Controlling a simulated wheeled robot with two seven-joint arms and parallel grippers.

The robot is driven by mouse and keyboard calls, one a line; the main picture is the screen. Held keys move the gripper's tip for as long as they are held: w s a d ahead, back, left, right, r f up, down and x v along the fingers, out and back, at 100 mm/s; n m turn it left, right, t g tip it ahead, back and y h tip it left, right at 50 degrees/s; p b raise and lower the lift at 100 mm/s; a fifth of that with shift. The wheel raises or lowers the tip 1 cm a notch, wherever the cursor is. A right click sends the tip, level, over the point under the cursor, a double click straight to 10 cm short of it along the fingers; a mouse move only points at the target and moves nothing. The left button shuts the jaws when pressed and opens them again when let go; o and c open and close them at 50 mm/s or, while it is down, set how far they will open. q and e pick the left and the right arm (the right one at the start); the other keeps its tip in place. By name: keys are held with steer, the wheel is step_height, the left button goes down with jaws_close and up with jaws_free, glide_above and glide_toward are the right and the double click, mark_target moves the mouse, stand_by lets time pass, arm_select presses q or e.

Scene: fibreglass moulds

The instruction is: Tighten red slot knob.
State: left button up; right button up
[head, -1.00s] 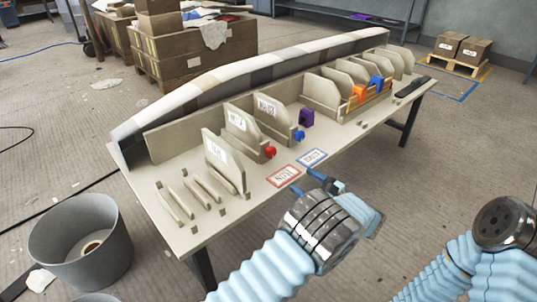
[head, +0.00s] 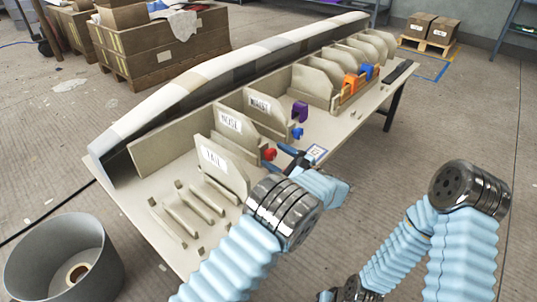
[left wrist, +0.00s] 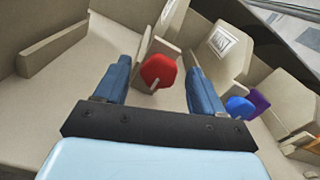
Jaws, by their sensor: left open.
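The red slot knob (head: 269,154) sits at the front end of the upright mould panel labelled with a white card (head: 229,124). In the left wrist view the red knob (left wrist: 158,73) shows between the two blue fingers of my left gripper (left wrist: 160,64), with gaps on both sides. In the head view my left gripper (head: 290,157) is open beside the knob at the table's front. Whether the fingers reach around the knob in depth is hard to tell. The dark end of my right arm shows at the bottom edge; its fingers are not clear.
Orange and blue pieces (head: 350,84) stand farther along. Upright panels crowd the table (head: 150,247). A grey bin (head: 62,262) stands on the floor at left.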

arm_select(q)
steer(key=c, duration=1.1)
steer(key=shift+o, duration=0.2)
steer(key=shift+r+m+p, duration=0.15)
steer(key=shift+m+p, duration=1.05)
steer(key=shift+m, duration=0.2)
steer(key=m+p, duration=0.1)
steer(key=m, duration=0.1)
steer(key=shift+d+m, duration=0.1)
steer(key=shift+m, duration=0.3)
steer(key=shift+m+p, duration=0.4)
steer(key=shift+m, duration=0.2)
steer(key=shift+f, duration=0.2)
steer(key=o, duration=1.1)
steer(key=shift+c, duration=0.2)
